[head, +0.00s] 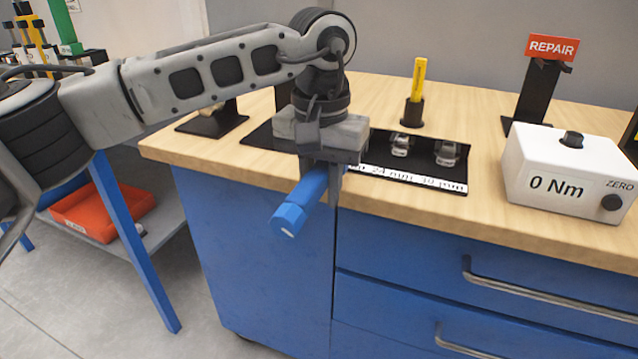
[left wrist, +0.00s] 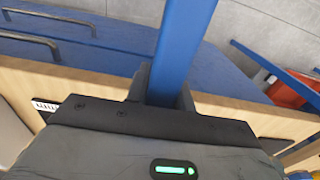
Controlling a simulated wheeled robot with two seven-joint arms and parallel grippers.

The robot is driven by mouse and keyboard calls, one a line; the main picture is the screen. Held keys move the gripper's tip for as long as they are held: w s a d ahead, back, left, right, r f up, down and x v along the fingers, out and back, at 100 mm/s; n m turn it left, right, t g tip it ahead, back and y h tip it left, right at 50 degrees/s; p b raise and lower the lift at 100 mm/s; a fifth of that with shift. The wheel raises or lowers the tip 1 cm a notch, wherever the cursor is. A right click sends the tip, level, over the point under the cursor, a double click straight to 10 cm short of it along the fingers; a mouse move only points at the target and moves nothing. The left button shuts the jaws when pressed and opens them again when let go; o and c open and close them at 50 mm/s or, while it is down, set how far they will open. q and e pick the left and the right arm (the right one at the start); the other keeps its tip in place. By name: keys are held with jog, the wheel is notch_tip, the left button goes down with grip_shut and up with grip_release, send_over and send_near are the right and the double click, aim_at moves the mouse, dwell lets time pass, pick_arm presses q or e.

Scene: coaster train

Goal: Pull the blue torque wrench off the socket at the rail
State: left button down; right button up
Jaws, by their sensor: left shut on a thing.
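The blue torque wrench (head: 300,203) points toward me, its handle end sticking out past the front edge of the workbench. My left gripper (head: 325,170) is shut on it, above the bench's front edge. In the left wrist view the wrench (left wrist: 187,35) runs as a blue bar between the two fingers (left wrist: 163,90). The black socket rail (head: 425,176) lies on the bench with a white size label. Two metal sockets, one (head: 400,146) and another (head: 447,153), stand on it. The wrench's head and any socket at it are hidden behind my gripper. My right gripper is out of view.
A white torque tester (head: 560,170) reading 0 Nm stands at right. A yellow-handled tool (head: 418,85) stands upright in a black holder behind the rail. A REPAIR sign (head: 552,47) is at the back right. An orange bin (head: 100,208) sits on a lower shelf at left.

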pick_arm(q)
jog(key=shift+w+d+r, duration=0.15)
jog(key=shift+w, duration=0.1)
jog(key=shift+w+p, duration=0.35)
jog(key=shift+w+d, duration=0.15)
jog(key=shift+w, duration=0.05)
jog(key=shift+w+d+p, duration=0.1)
jog(key=shift+w+p, duration=0.3)
jog(key=shift+p, duration=0.05)
dwell(0.7)
jog(key=shift+r+p, duration=0.35)
jog(key=shift+p, duration=0.15)
jog(key=shift+w+r+p, duration=0.1)
jog(key=shift+r+p, duration=0.5)
jog(key=shift+r, duration=0.15)
